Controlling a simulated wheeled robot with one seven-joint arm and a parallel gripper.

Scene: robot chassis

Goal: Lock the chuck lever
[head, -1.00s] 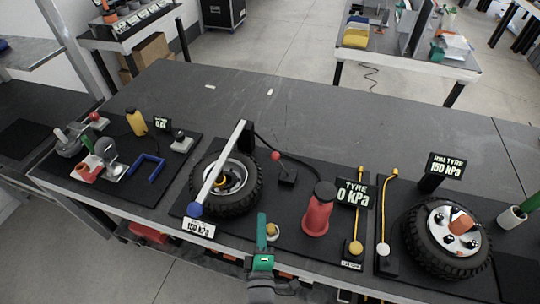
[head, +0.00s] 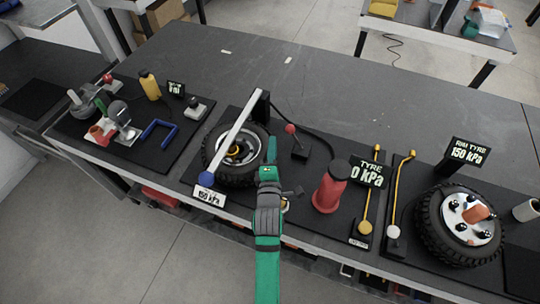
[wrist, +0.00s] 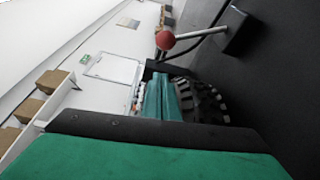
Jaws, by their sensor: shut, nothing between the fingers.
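A lever with a red ball knob (head: 290,129) stands on a small black base (head: 300,151) right of the left tyre (head: 258,170). In the wrist view the red knob (wrist: 165,40) is ahead, on a thin metal rod. A long pale bar (head: 244,120) with a blue ball end (head: 206,178) lies across that tyre's rim. I cannot tell which of the two is called the chuck lever. My gripper (head: 271,148) is shut and empty at the tyre's right edge, left of the red knob and apart from it. Its green fingers (wrist: 161,98) partly hide the tyre in the wrist view.
A red cylinder (head: 329,192) with a black top and a 0 kPa sign (head: 367,172) stand to the right. A second tyre (head: 459,226) is farther right. A blue U-shaped piece (head: 159,134) lies left. The back of the bench is clear.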

